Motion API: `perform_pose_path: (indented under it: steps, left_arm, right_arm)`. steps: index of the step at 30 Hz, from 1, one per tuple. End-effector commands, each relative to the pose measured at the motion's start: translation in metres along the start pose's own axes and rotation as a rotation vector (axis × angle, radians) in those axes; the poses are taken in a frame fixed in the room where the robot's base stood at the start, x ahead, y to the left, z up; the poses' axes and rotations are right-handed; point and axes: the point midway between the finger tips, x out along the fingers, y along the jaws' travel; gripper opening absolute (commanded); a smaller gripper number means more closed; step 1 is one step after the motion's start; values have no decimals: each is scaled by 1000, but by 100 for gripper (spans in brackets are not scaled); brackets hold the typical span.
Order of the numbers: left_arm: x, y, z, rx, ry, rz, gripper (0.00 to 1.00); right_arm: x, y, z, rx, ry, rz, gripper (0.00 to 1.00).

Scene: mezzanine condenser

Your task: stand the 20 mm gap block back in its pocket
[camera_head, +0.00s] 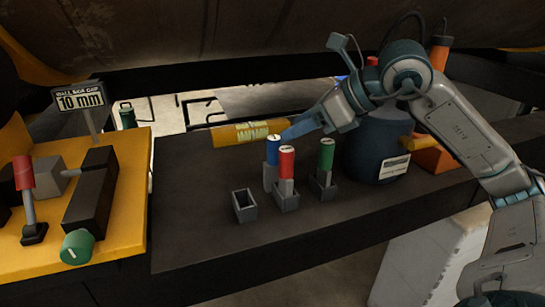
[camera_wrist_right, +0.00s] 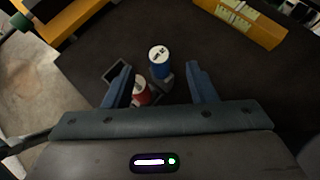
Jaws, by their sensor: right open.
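The gap blocks are grey with coloured caps. A blue-capped block (camera_head: 272,150) stands upright just behind and left of a red-capped block (camera_head: 287,162), which stands in a grey pocket (camera_head: 287,203). A green-capped block (camera_head: 326,155) stands in another pocket to the right. An empty grey pocket (camera_head: 244,206) is at front left. The cap markings are too small to read surely. My right gripper (camera_head: 290,133) is open above the blue cap. In the wrist view the blue cap (camera_wrist_right: 159,60) is between its fingers (camera_wrist_right: 160,80); the red cap (camera_wrist_right: 141,92) is beside the left finger. My left gripper is not in view.
A sign reading 10 mm (camera_head: 79,99) stands on a yellow bench (camera_head: 120,235) at left, with a red-handled lever (camera_head: 24,175) and a dark block. A dark round vessel (camera_head: 377,150) stands at right.

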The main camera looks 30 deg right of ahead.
Motion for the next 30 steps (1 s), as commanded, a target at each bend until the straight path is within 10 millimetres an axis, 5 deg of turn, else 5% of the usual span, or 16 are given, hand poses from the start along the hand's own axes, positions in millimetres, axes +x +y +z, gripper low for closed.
perform_pose_path:
  steps: [11, 19, 30]
  left_arm:
    - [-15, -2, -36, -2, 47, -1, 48]
    - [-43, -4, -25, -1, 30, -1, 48]
    - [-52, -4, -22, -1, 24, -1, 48]
  right_arm:
    - [19, 1, 0, 2, 0, 2, 51]
    - [45, 4, 1, 6, -1, 8, 51]
    - [68, 2, -2, 3, -2, 1, 51]
